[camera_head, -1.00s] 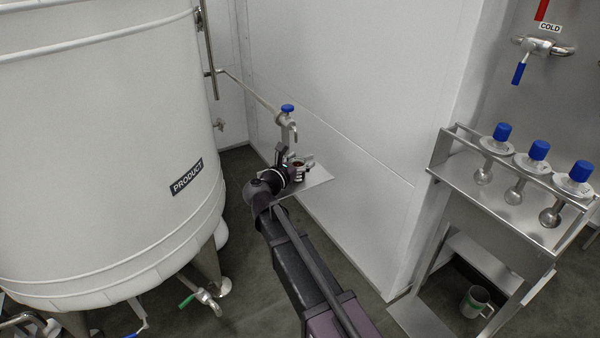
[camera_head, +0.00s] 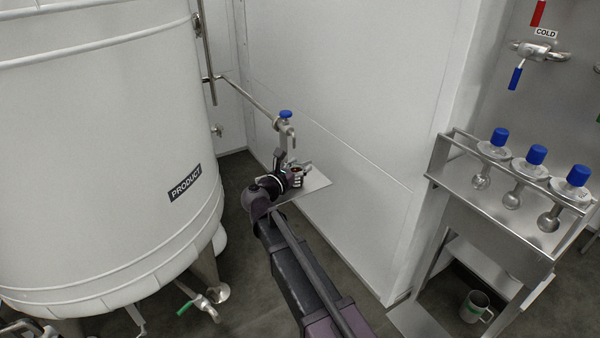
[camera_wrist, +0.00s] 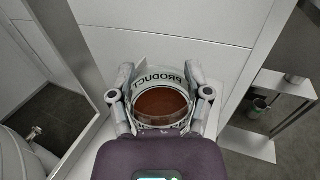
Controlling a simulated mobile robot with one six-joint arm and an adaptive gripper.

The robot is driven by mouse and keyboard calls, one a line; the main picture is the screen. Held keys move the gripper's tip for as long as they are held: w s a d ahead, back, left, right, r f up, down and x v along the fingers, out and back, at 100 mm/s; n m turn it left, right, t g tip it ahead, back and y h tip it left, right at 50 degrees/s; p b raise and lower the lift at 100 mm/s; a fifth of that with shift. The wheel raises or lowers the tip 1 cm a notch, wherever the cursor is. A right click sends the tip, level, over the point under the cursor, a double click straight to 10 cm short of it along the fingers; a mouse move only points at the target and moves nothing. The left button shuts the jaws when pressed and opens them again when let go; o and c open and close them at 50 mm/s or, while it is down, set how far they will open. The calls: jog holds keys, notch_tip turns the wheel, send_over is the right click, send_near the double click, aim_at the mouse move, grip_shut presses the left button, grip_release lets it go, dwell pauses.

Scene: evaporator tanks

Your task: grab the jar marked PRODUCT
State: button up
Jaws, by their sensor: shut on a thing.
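The jar marked PRODUCT (camera_wrist: 160,100) is clear, with reddish-brown contents, and stands upright between the fingers in the wrist view. Its lettering shows mirrored through the far wall. My gripper (camera_wrist: 160,98) is shut on the jar, one finger against each side. In the head view my gripper (camera_head: 296,178) is over the small wall shelf (camera_head: 312,188), below a tap with a blue handle (camera_head: 286,114). The jar is mostly hidden there by the gripper. I cannot tell whether the jar touches the shelf.
A large white tank (camera_head: 100,150) labelled PRODUCT stands at left, with a green-handled valve (camera_head: 200,305) low down. A white wall (camera_head: 350,100) runs behind the shelf. At right, a metal rack (camera_head: 500,205) holds blue-capped flasks, with a mug (camera_head: 474,306) below.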

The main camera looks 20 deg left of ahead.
jog(key=shift+r, duration=0.2)
notch_tip(320, 180, up, 3)
jog(key=p, duration=0.3)
jog(key=s+d+r+p, duration=0.1)
jog(key=s+d+p, duration=0.1)
jog(key=s, duration=1.3)
jog(key=shift+s+d+r, duration=0.35)
jog(key=shift+s+d, duration=0.05)
jog(key=shift+d, duration=0.05)
